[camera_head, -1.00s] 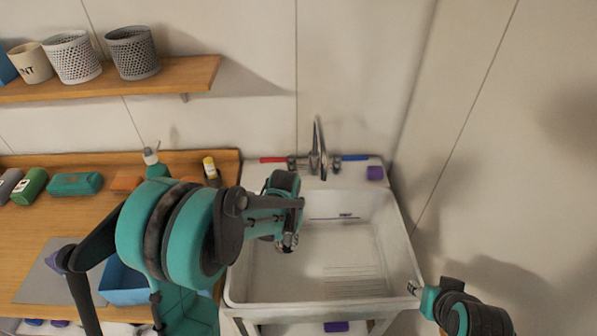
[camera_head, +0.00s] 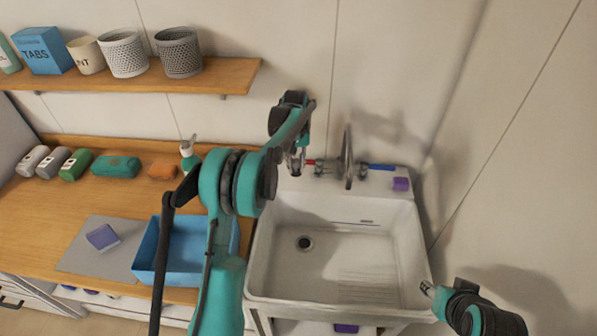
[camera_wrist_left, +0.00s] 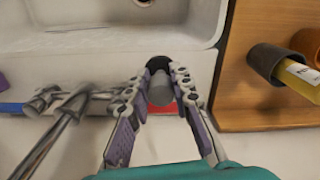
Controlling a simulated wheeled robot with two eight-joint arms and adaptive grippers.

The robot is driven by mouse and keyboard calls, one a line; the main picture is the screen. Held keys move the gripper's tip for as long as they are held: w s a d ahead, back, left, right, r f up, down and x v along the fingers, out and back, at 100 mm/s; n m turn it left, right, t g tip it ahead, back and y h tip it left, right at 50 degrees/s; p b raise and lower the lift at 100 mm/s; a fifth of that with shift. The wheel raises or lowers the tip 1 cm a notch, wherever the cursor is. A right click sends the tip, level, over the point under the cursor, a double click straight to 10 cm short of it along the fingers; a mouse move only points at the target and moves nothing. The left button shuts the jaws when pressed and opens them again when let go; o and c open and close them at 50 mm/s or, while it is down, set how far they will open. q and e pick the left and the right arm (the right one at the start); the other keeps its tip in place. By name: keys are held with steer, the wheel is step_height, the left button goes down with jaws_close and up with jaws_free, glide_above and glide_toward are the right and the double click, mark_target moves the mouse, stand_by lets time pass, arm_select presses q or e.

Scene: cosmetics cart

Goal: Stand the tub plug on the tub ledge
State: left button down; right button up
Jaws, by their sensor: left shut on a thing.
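The tub plug (camera_wrist_left: 160,84), a grey knob with a dark disc, is between the fingers of my left gripper (camera_wrist_left: 162,82) in the left wrist view. The gripper is shut on the plug. The tub ledge (camera_head: 284,184) runs along the back. I cannot tell whether the plug touches it. My right gripper (camera_head: 428,289) is at the tub's front right corner; its opening is unclear.
The drain (camera_head: 304,243) is uncovered. A wooden counter (camera_head: 40,225) with a blue bin (camera_head: 150,262) is left of the tub.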

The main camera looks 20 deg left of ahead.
arm_select(q)
steer(key=w+a+f, duration=0.1)
steer(key=a, duration=0.1)
steer(key=w+a+f, duration=0.1)
steer(key=a+f, duration=0.1)
steer(key=w+a+f, duration=0.1)
steer(key=a, duration=0.1)
steer(key=shift+w+f+b, duration=0.15)
steer(key=shift+w+b, duration=0.05)
steer(key=shift+b, duration=0.2)
steer(key=shift+a+f+b, duration=0.1)
steer(key=shift+f+b, duration=0.35)
steer(key=shift+f, duration=1.55)
steer(key=shift+f, duration=0.1)
steer(key=c, duration=1.3)
jaws_free()
steer(key=shift+c, duration=0.2)
